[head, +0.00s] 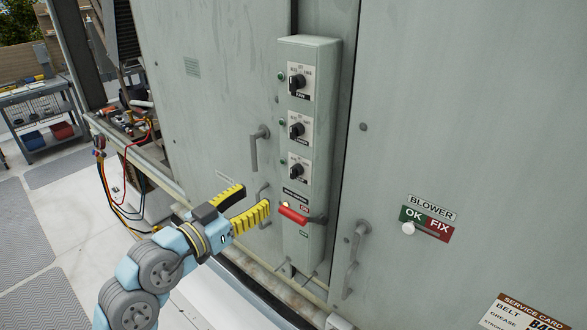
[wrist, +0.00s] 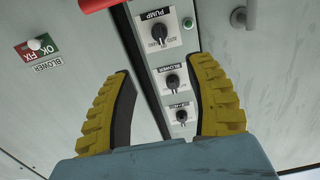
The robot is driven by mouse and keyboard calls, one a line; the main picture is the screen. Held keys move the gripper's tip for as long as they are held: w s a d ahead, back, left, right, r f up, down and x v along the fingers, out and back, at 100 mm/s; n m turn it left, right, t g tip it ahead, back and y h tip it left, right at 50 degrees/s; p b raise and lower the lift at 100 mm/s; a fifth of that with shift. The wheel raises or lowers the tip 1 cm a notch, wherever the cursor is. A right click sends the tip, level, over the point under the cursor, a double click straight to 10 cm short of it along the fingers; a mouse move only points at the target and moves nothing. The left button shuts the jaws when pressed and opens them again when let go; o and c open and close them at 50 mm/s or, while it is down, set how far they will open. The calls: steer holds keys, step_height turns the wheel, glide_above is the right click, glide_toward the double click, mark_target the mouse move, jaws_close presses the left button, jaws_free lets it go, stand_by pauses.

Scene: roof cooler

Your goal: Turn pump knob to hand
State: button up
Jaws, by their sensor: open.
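The pump knob (head: 300,169) is the lowest of three black knobs on the grey control box (head: 318,55), on a white plate. In the wrist view, which is upside down, the pump knob (wrist: 160,32) shows beside its PUMP label, near the top. Its small position markings are too blurred to read surely. My gripper (head: 256,196) is open and empty, left of the box and lower than the pump knob, apart from it. In the wrist view my yellow fingers (wrist: 160,68) are spread wide, with the knobs seen between and beyond them.
A red-handled lever (head: 293,215) sticks out from the box below the pump knob, close to my gripper. The blower knob (head: 297,130) and fan knob (head: 297,82) sit above. Door handles (head: 255,148) (head: 355,255) flank the box. A BLOWER OK/FIX slider (head: 408,228) is at right.

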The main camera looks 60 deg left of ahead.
mark_target(291, 172)
steer(key=p+x, duration=0.2)
steer(key=x, duration=1.2)
jaws_close()
